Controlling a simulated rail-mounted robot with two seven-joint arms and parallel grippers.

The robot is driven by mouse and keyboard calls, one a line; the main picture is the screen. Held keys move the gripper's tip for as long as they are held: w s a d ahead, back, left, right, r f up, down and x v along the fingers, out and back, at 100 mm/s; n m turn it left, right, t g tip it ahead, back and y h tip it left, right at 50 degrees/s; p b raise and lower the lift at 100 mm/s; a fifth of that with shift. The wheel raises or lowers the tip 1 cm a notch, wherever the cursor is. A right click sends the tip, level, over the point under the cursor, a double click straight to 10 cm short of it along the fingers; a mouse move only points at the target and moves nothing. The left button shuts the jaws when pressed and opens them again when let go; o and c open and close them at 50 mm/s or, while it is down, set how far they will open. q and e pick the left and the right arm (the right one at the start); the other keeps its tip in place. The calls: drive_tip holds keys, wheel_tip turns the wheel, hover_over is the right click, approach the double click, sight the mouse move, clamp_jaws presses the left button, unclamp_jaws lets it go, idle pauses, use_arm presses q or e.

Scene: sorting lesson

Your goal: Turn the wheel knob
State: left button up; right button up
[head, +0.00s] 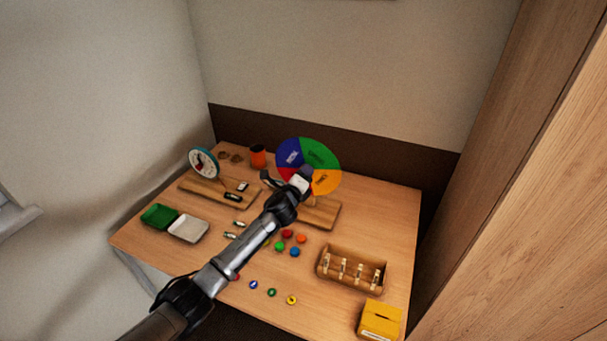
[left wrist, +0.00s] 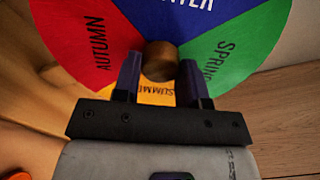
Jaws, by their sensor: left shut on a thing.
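The season wheel (head: 318,156) stands upright at the back of the table, with blue, green, yellow and red sectors. In the left wrist view the wheel (left wrist: 255,45) fills the upper part, with AUTUMN at left, SPRING at right, SUMMER at the bottom and part of WINTER at the top. The round brown wheel knob (left wrist: 160,58) is at its centre. My left gripper (left wrist: 160,76) is shut on the knob, one dark finger on each side. In the head view my left gripper (head: 298,180) is in front of the wheel and hides the knob. My right gripper is not in view.
A round clock-like dial (head: 203,163) stands on a wooden base at the left. A green tray (head: 158,216) and a white tray (head: 188,229) lie at the left. A wooden rack (head: 350,270) and a yellow box (head: 380,320) stand at the right. Several coloured counters lie mid-table.

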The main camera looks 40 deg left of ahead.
use_arm(q)
drive_tip(key=n+p, duration=0.1)
drive_tip(key=n, duration=0.4)
drive_tip(key=shift+n, duration=0.6)
drive_tip(key=o, duration=0.9)
drive_tip(key=shift+p+v, duration=1.65)
drive_tip(key=shift+v, duration=5.3)
